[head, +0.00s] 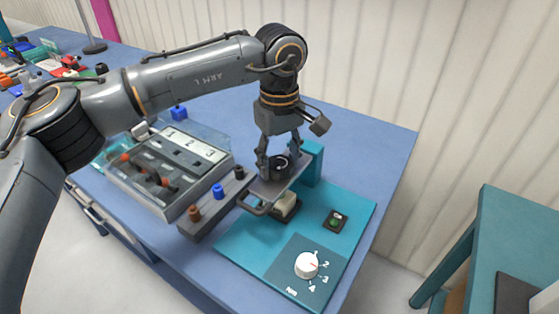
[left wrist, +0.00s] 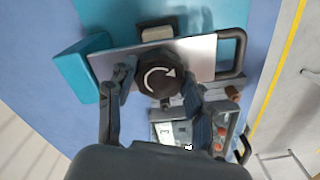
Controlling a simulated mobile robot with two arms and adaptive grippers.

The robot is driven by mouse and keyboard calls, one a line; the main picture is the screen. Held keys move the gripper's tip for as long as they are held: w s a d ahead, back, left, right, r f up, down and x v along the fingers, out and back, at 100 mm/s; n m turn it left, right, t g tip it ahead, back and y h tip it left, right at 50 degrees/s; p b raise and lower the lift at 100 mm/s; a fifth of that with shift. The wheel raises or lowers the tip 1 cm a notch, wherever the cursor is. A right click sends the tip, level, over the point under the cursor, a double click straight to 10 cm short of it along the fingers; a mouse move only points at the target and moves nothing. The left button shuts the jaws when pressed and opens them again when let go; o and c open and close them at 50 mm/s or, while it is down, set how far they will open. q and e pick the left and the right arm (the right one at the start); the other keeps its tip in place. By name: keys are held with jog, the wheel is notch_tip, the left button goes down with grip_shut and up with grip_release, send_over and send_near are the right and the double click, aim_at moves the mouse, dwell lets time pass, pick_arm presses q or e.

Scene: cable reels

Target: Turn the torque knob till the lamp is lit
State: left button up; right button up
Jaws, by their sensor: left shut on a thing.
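My left gripper (head: 279,158) points down and is shut on a black knob (head: 281,166) on top of a metal plate. In the left wrist view its fingers (left wrist: 157,84) sit on either side of the black knob (left wrist: 157,72), which bears a white curved arrow. The metal plate (head: 261,191) has a handle at one end and stands over the teal base (head: 242,241). A white dial (head: 307,264) with numbers round it and a small red mark sits at the base's front. A small lamp (head: 336,223) in a black frame shows dark green. My right gripper is not in view.
Beside the base, a grey strip (head: 202,214) holds brown, blue and black pegs. A grey case (head: 184,206) with a clear lid and numbered slots lies to its left. A teal block (head: 313,165) stands behind the plate. Bare blue table (head: 375,150) lies to the right.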

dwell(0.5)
pick_arm(q)
jog(key=o, duration=1.2)
jog(key=shift+r, duration=0.1)
notch_tip(320, 180, up, 12)
jog(key=shift+f, duration=0.1)
